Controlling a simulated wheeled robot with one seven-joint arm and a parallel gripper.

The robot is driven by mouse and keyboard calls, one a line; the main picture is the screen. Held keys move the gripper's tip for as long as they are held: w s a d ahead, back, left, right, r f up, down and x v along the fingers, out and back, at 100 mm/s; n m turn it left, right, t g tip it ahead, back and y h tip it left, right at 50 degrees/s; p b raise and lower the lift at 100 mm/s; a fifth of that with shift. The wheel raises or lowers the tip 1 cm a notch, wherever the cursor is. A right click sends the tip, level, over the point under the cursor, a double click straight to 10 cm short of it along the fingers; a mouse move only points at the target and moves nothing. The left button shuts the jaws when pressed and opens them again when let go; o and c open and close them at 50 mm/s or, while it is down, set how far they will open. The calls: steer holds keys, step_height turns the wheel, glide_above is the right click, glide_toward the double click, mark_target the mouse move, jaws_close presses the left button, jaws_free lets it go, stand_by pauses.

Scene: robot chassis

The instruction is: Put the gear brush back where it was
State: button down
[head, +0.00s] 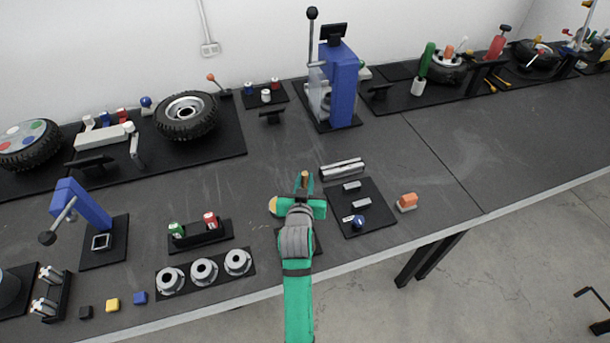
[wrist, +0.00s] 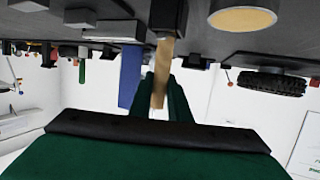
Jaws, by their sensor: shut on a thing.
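My gripper (head: 304,192) is over the front middle of the bench, shut on a thin wooden-handled thing that I take for the gear brush (head: 304,178). In the wrist view, its tan handle (wrist: 161,75) stands between the green fingers (wrist: 168,103), and a dark block-like end (wrist: 168,17) shows beyond it toward the bench. I cannot tell whether that dark end belongs to the brush or touches the bench. My wrist and arm hide much of the dark mat (head: 318,243) below.
A round tan-topped thing (head: 273,206) is just left of my gripper.

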steer(key=shift+f, duration=0.3)
steer(key=shift+f, duration=0.6)
stand_by(0.4)
steer(key=c, duration=1.6)
jaws_free()
steer(key=v, duration=1.1)
